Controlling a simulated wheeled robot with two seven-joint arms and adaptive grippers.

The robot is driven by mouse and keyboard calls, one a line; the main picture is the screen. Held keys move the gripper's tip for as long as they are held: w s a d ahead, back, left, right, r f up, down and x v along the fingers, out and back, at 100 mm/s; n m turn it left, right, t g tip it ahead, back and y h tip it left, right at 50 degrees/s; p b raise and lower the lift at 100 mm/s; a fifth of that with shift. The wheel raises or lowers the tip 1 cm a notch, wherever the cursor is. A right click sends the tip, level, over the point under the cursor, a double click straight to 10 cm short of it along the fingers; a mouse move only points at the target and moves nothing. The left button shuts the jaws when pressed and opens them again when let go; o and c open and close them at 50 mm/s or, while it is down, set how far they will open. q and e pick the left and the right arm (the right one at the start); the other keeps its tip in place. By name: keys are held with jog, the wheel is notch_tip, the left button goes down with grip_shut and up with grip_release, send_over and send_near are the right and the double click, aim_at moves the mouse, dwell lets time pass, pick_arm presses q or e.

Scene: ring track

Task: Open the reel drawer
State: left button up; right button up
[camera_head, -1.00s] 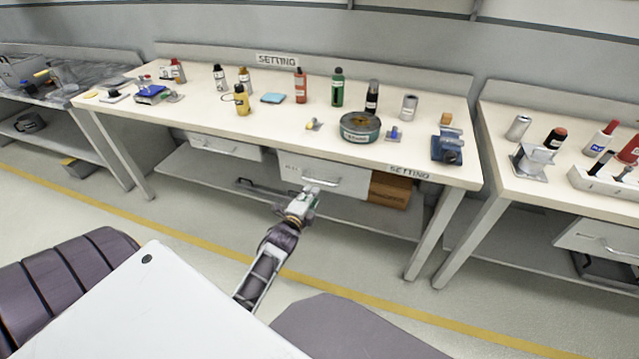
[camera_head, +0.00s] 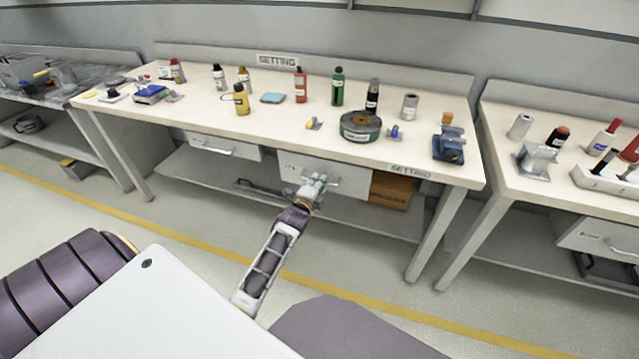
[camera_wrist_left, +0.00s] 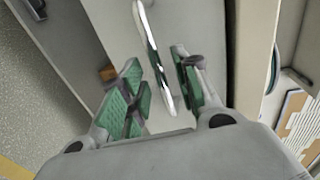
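The drawer (camera_head: 345,180) under the middle of the SETTING bench has a pale front and looks shut. I take it as the reel drawer; its label is not readable now. My left gripper (camera_head: 318,181) is in front of it and hides much of its handle. In the left wrist view, the green-padded fingers of the left gripper (camera_wrist_left: 160,92) are apart. The bright metal handle bar (camera_wrist_left: 152,45) runs between them, closer to the right finger. Whether a finger touches the bar cannot be told. My right gripper is out of view.
A second drawer (camera_head: 212,146) sits to the left under the same bench. A brown box (camera_head: 391,190) stands on the lower shelf to the right. The bench top (camera_head: 215,120) holds bottles and a round green tin (camera_head: 360,127). The floor in front is clear.

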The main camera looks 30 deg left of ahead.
pick_arm(q)
jog(key=shift+x, duration=0.85)
jog(key=shift+w, duration=0.2)
grip_shut()
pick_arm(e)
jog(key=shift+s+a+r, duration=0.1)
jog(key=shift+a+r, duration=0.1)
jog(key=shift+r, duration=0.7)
pick_arm(q)
jog(key=shift+f, duration=0.1)
